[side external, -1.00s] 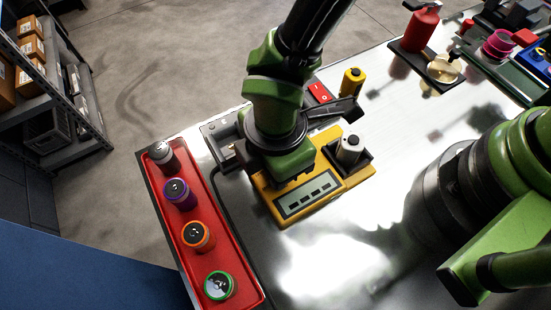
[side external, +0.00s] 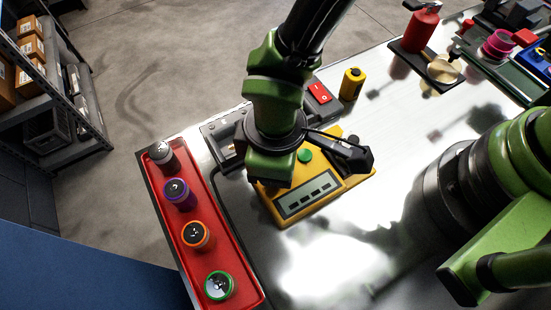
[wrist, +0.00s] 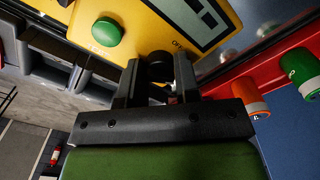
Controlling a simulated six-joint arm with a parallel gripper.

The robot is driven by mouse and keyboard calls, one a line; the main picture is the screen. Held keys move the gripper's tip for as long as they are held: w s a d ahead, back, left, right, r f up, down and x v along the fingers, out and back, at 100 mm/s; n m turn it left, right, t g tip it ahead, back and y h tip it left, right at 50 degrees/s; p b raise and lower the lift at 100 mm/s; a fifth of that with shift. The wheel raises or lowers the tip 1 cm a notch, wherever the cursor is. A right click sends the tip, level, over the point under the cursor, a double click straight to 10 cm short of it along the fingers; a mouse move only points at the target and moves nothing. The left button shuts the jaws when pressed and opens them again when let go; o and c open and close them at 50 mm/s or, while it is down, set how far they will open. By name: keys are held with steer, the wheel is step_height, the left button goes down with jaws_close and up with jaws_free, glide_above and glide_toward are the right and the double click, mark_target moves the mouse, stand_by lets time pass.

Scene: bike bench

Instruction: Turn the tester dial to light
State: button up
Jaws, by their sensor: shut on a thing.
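The yellow tester (side external: 330,205) lies on the bench, with a grey display (side external: 308,193) and a green button (side external: 306,156). In the wrist view, its yellow face (wrist: 140,22) shows the green button (wrist: 107,32) and an "OFF" label. The black round dial (wrist: 160,66) sits between the two fingers of my gripper (wrist: 157,76), which is shut on it. In the side view, my wrist hides the dial and fingertips. I cannot tell which setting the dial points to, and no "light" label is readable.
A red tray (side external: 238,290) with several coloured cylinders, including a green-ringed one (side external: 219,285), stands at left. A grey box (side external: 218,132), red switch (side external: 319,92) and yellow cylinder (side external: 352,84) are behind the tester. The bench front is clear.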

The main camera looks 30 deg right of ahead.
stand_by(0.3)
steer(key=o, duration=0.9)
step_height(320, 180, up, 10)
stand_by(0.4)
